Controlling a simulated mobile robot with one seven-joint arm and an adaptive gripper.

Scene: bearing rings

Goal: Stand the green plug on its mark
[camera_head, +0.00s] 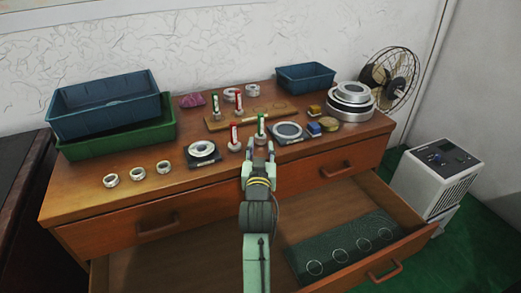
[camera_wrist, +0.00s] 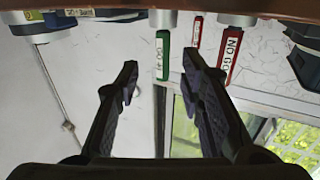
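A green plug (camera_head: 261,126) with a silver lower end stands upright near the table's front edge. It also shows in the wrist view (camera_wrist: 163,55), upside down, with a white "GO" label. My gripper (camera_head: 259,152) is just in front of it, open and empty. In the wrist view my fingertips (camera_wrist: 160,75) are spread, with the plug ahead and roughly in line with the gap, not between them. Several white circles are on a dark green mat (camera_head: 338,235) in the open drawer; I cannot tell which mark belongs to the plug.
A red "NO GO" plug (camera_head: 235,135) stands close left of the green one. Behind is a wooden rack (camera_head: 272,109) with more plugs. Dark plates with rings (camera_head: 202,152) flank them. Bins (camera_head: 117,142) stand left, stacked rings (camera_head: 350,105) right. The drawer (camera_head: 165,265) is open.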

